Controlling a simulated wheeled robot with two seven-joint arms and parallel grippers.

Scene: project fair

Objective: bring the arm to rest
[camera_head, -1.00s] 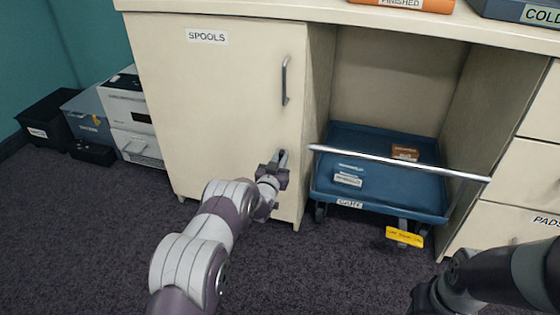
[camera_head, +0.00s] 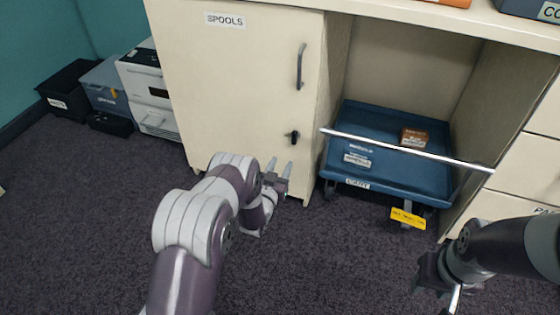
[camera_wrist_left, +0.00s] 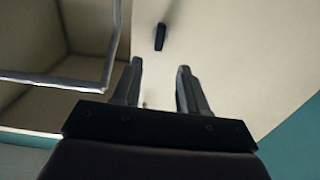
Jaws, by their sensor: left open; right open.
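My left gripper (camera_head: 279,168) is open and empty. It is in front of the lower part of the cabinet door labelled SPOOLS (camera_head: 235,90), a little below a small black latch knob (camera_head: 292,136) and apart from it. In the left wrist view the two fingers (camera_wrist_left: 160,80) are spread with nothing between them, and the black knob (camera_wrist_left: 160,37) is beyond their tips. My right gripper (camera_head: 440,285) is at the lower right of the head view, over the carpet, and looks empty.
A blue cart (camera_head: 385,175) with a metal push bar (camera_head: 400,147) stands in the open bay, holding a small brown box (camera_head: 414,138). A yellow tag (camera_head: 408,218) hangs at its front. Bins and a white machine (camera_head: 146,80) stand at left. The carpet in front is clear.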

